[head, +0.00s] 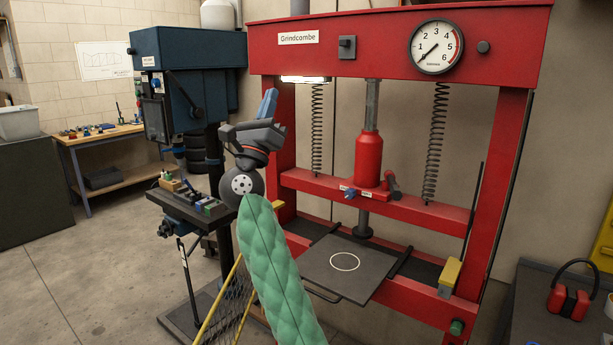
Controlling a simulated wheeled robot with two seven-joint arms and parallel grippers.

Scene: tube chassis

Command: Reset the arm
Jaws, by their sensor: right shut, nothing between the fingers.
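My right arm rises from the bottom middle of the head view in a green quilted sleeve. Above the sleeve is a round grey wrist joint, then the dark grey gripper body. My right gripper (268,102) points up, with its blue fingers closed together and nothing held. In the picture it stands in front of the left post of the red press and just right of the blue drill press. How far it is from either is hard to tell. My left gripper is not in view.
The red press (400,212) fills the right, with a dark plate (352,268) on its bed. The blue drill press (195,85) stands left. A wooden bench (120,130) is behind it. Red earmuffs (570,298) lie on a dark surface at right. Floor is clear at lower left.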

